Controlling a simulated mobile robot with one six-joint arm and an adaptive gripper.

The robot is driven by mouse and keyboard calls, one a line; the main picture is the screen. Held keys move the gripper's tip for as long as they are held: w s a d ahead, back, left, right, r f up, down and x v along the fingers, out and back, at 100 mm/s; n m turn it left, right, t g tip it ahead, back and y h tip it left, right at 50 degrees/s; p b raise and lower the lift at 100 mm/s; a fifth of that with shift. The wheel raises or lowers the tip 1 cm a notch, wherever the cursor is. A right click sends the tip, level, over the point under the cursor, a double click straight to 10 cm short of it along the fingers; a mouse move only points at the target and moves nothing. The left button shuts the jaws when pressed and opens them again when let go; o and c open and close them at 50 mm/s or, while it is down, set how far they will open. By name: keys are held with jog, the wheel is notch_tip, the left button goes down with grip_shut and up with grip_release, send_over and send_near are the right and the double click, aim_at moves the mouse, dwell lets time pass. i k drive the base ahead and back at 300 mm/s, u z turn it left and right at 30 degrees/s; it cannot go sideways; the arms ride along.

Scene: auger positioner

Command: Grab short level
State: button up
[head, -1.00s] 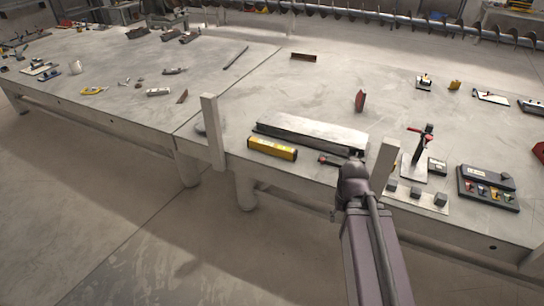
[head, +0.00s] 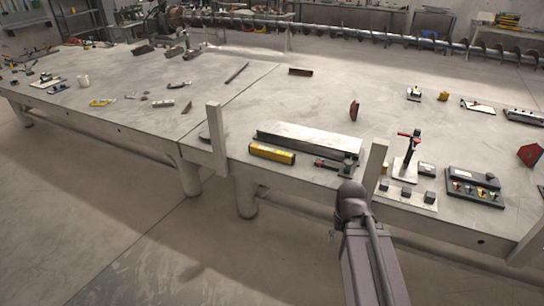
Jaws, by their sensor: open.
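A short yellow level (head: 272,153) with dark ends lies near the front edge of the grey table, in the middle of the head view. It lies just in front of a long metal bar. Nothing touches it from above. My arm rises from the bottom of the view, right of the level, with its rounded joint just in front of the table edge. My gripper and its fingers do not show.
The long pale metal bar (head: 308,138) lies behind the level. Upright posts (head: 217,140) and (head: 375,171) stand at the table's front edge on either side. A long auger (head: 400,35) spans the back.

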aim_at(274, 154)
jog(key=u, duration=0.15)
jog(key=i, duration=1.1)
jog(key=u, duration=0.35)
